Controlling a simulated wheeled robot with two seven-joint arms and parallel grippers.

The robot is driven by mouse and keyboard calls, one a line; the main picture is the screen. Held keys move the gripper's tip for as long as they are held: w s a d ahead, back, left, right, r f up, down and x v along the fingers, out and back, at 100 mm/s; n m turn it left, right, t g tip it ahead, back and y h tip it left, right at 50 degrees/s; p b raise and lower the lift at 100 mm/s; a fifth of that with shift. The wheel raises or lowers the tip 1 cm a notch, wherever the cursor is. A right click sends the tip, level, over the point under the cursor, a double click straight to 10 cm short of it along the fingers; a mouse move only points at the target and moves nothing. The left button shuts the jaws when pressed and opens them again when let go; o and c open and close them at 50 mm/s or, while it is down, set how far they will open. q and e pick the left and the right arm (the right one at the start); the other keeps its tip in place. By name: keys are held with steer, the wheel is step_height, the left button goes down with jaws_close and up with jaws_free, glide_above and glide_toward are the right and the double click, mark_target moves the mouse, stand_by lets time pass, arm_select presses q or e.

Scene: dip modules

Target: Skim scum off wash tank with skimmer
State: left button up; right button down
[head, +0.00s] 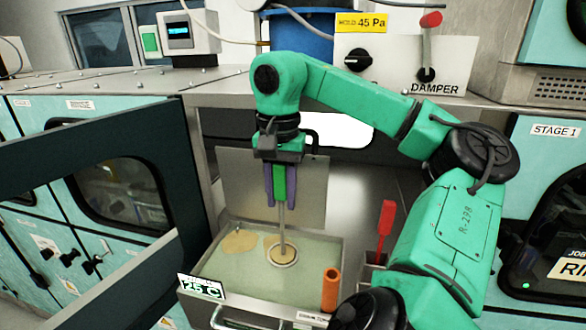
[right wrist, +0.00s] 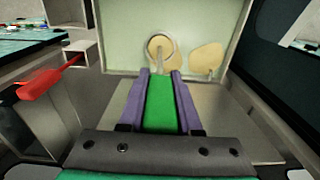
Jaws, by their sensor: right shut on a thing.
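My right gripper (head: 281,190) is shut on the green handle of the skimmer (head: 282,225) and holds it upright over the wash tank (head: 330,250). The skimmer's round head (head: 281,255) is at the surface of the pale green liquid, inside the tank. A tan scum patch (head: 239,241) floats to its left. Tan also shows at the skimmer head, but I cannot tell whether it is scum in it or beneath it. In the right wrist view the green handle (right wrist: 162,105) is between the purple fingers, with the head (right wrist: 160,47) beyond and a scum patch (right wrist: 207,57) beside it. My left gripper is not in view.
A red-handled tool (head: 385,218) stands in a holder right of the tank. An orange tube (head: 331,288) stands at the tank's front right corner. A sign reading 25 C (head: 201,287) is at the front left. A raised metal panel (head: 300,180) stands behind the tank.

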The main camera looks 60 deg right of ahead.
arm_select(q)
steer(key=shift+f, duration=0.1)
arm_select(e)
steer(key=shift+w+f, duration=0.1)
steer(key=shift+f, duration=0.2)
